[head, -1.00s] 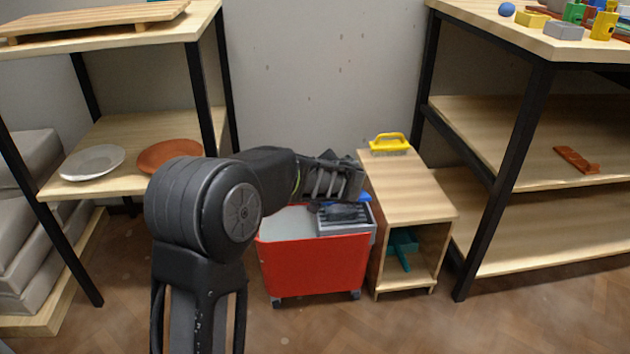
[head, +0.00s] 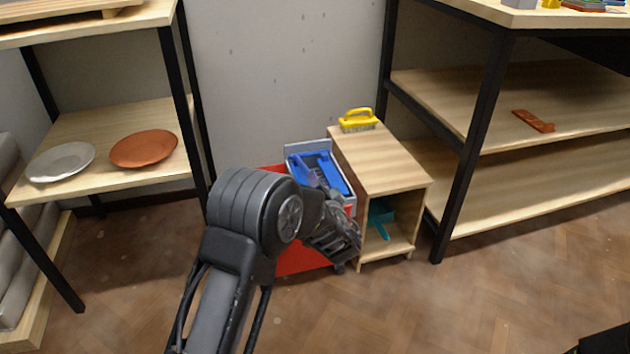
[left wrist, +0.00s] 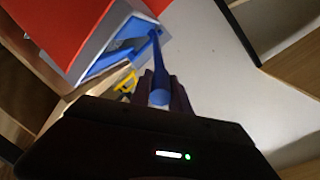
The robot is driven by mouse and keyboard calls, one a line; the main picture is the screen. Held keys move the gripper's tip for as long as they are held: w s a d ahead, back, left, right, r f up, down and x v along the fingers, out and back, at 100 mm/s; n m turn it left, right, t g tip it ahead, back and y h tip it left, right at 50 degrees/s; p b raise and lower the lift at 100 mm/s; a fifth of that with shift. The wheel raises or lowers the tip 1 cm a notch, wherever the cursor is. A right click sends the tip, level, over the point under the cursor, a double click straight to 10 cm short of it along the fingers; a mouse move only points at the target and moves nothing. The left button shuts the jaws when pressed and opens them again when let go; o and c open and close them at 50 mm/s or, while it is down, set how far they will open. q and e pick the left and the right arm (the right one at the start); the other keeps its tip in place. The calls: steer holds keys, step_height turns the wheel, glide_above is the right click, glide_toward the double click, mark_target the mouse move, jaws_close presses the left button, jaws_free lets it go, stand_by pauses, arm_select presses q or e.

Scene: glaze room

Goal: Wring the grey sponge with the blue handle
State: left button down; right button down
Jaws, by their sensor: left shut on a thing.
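The red bucket (head: 300,262) stands on the floor left of the small wooden cabinet, with a grey-framed wringer (head: 350,208) on top. A blue plate and the blue handle (left wrist: 158,62) show at the wringer; the blue plate also shows in the head view (head: 335,168). My left gripper (left wrist: 160,88) is shut on the blue handle, its dark fingers on both sides of it. In the head view my left wrist hangs in front of the bucket and hides much of it. I cannot make out the grey sponge.
The small cabinet (head: 380,160) carries a yellow brush (head: 358,120) and has a teal thing (head: 380,218) inside. A shelf with a grey plate (head: 60,162) and a terracotta plate (head: 143,149) stands left, another shelf (head: 490,100) right. The floor in front is clear.

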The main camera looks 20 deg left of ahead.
arm_select(q)
steer(key=shift+s+f, duration=0.1)
steer(key=shift+f, duration=0.15)
steer(key=c, duration=1.2)
jaws_free()
steer(key=shift+c, duration=0.2)
steer(key=shift+s+d+r, duration=0.15)
steer(key=shift+s+d, duration=0.15)
steer(key=shift+s, duration=0.05)
steer(key=p+v, duration=0.2)
steer(key=v, duration=0.4)
steer(key=shift+s, duration=0.3)
steer(key=shift+d+r, duration=0.1)
